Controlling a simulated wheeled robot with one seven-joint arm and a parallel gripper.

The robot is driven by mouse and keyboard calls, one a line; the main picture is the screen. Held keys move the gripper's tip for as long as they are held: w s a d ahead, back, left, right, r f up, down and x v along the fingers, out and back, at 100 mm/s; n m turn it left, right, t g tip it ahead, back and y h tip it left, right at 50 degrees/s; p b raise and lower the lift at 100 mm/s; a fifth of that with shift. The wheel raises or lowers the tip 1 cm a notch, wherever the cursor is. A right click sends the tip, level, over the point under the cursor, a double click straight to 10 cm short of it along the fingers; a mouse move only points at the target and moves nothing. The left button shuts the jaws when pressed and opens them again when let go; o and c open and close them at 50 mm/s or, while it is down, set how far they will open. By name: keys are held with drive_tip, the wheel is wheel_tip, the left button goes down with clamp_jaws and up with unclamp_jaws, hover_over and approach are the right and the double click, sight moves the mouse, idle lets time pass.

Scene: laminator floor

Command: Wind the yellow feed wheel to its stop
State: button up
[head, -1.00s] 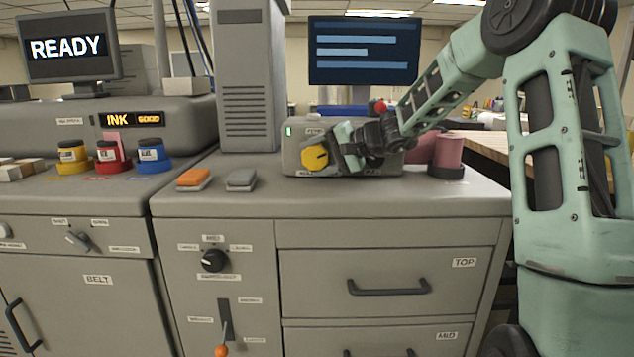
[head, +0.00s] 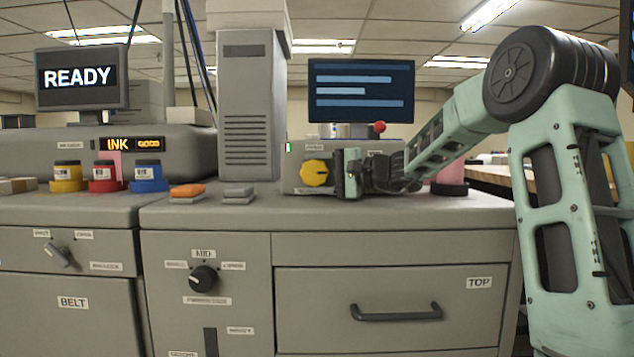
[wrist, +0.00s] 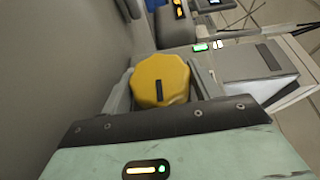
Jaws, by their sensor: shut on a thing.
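The yellow feed wheel (head: 314,173) is on the front of a grey box (head: 296,180) on the cabinet top. In the wrist view the faceted yellow wheel (wrist: 172,72) sits between my two fingers, with a dark bar mark on its face. My gripper (wrist: 162,86) is shut on the wheel, one finger on each side. In the head view my gripper (head: 338,173) reaches the wheel from the right and hides the box's middle. The contact points on the wheel are partly hidden.
A red knob (head: 379,127) stands above the box. The front of the cabinet top is clear.

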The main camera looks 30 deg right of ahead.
drive_tip(key=shift+d+r, duration=0.1)
idle(0.3)
drive_tip(key=o, duration=0.9)
drive_tip(key=shift+o, duration=0.2)
drive_tip(key=shift+s, duration=0.1)
drive_tip(key=v, duration=1.7)
drive_tip(key=shift+d+b, duration=0.15)
drive_tip(key=shift+b, duration=0.25)
